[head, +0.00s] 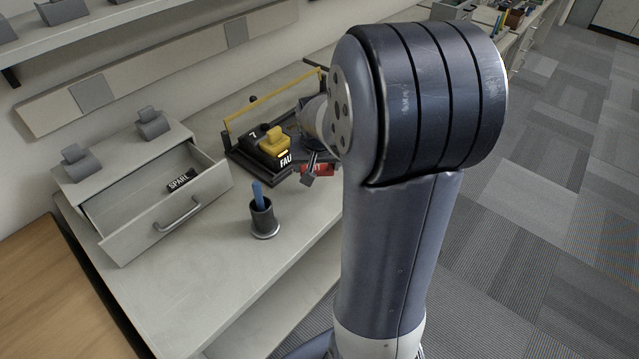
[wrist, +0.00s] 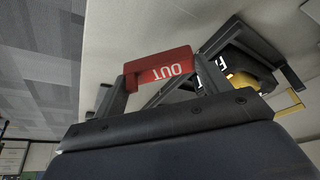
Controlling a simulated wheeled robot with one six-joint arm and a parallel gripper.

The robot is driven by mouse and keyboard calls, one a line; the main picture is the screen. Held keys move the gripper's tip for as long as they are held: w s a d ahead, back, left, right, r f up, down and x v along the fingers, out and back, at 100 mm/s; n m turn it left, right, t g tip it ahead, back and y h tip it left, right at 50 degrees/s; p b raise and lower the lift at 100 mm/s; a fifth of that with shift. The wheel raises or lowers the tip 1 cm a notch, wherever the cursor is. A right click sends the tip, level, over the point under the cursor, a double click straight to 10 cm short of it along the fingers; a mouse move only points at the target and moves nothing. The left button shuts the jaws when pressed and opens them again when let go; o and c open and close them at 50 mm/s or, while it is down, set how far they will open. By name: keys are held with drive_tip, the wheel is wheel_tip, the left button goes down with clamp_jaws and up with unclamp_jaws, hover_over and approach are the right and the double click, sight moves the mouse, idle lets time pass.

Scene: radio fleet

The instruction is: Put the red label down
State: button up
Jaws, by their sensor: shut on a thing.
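The red label (head: 320,170) shows as a small red patch beside the black rack, partly hidden by my gripper and arm in the head view. In the wrist view the red label (wrist: 153,72) is a red block with white letters reading OUT, upside down in the picture. My gripper (wrist: 163,79) is shut on it, with one finger at each end. My gripper (head: 314,169) is low over the bench in the head view. I cannot tell whether the label touches the bench top.
A black unit with a yellow top (head: 273,141) sits in the black rack (head: 240,155) with a yellow bar. An open drawer (head: 122,238) holds a black SPAR-lettered label (head: 181,181). A dark cup (head: 263,216) with a blue pen stands in front. Bench top (head: 205,270) is clear around the cup.

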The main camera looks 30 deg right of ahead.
sight(317, 191)
drive_tip(key=shift+f, duration=2.7)
drive_tip(key=shift+f+b, duration=0.1)
drive_tip(key=shift+b, duration=0.2)
drive_tip(key=shift+f, duration=0.15)
drive_tip(key=o, duration=0.9)
drive_tip(key=shift+o, duration=0.2)
drive_tip(key=shift+r, duration=0.25)
drive_tip(key=shift+r, duration=0.3)
drive_tip(key=p+v, duration=0.1)
drive_tip(key=v, duration=1)
drive_tip(key=shift+s+a+r, duration=0.15)
drive_tip(key=shift+s+r, duration=0.05)
drive_tip(key=shift+s, duration=0.05)
